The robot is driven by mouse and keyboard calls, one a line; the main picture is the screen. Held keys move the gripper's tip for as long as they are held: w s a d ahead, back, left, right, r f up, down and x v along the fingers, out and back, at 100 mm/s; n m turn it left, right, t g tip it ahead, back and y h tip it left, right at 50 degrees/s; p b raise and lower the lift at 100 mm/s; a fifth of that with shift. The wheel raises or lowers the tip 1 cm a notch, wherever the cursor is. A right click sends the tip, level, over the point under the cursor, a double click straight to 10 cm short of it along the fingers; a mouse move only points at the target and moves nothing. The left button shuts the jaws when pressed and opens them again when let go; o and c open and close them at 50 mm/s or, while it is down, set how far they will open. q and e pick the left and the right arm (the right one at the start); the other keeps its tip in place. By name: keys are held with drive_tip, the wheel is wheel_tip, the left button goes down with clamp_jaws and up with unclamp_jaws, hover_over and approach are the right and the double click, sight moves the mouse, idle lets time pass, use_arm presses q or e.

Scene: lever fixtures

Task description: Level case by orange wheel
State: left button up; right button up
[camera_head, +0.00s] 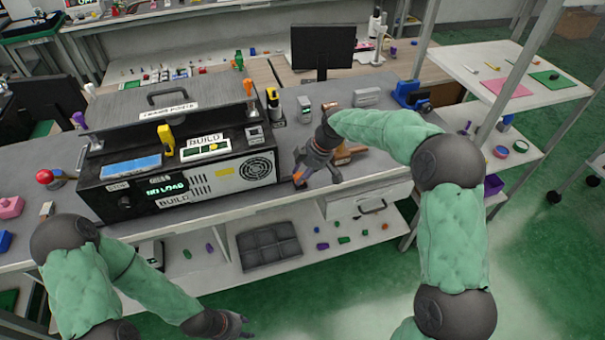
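A black case (107,202) with a grey handled lid (150,103) stands on the grey bench; its front carries "BUILD" and "NO LOAD" labels. I cannot tell whether it is level. A small orange part (299,177) shows at the bench's front edge, right of the case, partly hidden by my gripper; I cannot tell whether it is a wheel. My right gripper (317,178) is just above and beside it, fingers spread; contact is unclear. An orange-topped lever (248,88) stands at the case's right rear. My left gripper (248,325) hangs low in front of the bench, away from the case.
A yellow-black tool (274,106) and a blue device (411,95) stand on the bench. A dark divided tray (268,246) lies on the lower shelf. A metal rack post (521,72) rises at the right. Green floor is open at the lower right.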

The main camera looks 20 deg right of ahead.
drive_tip(key=shift+s+a+f+m, duration=0.1)
drive_tip(key=shift+s+a+m, duration=0.05)
drive_tip(key=shift+m, duration=0.15)
idle(0.6)
drive_tip(key=m+t+h+p, duration=0.1)
drive_tip(key=m+p, duration=0.1)
drive_tip(key=m, duration=0.2)
drive_tip(key=shift+s+a, duration=0.15)
drive_tip(key=m+t+h, duration=0.1)
drive_tip(key=m, duration=0.1)
drive_tip(key=shift+a+f+m, duration=0.1)
drive_tip(key=shift+m, duration=0.3)
drive_tip(key=m+b, duration=0.2)
drive_tip(key=shift+f+m+h, duration=0.1)
drive_tip(key=shift+m+h, duration=0.2)
drive_tip(key=shift+h, duration=0.1)
drive_tip(key=m+h+b, duration=0.1)
drive_tip(key=m+b, duration=0.1)
drive_tip(key=shift+a+b, duration=0.15)
drive_tip(key=shift+b, duration=0.15)
drive_tip(key=shift+a+m+h+b, duration=0.1)
drive_tip(key=shift+m+h+b, duration=0.3)
drive_tip(key=shift+m+b, duration=0.9)
drive_tip(key=shift+r, duration=0.2)
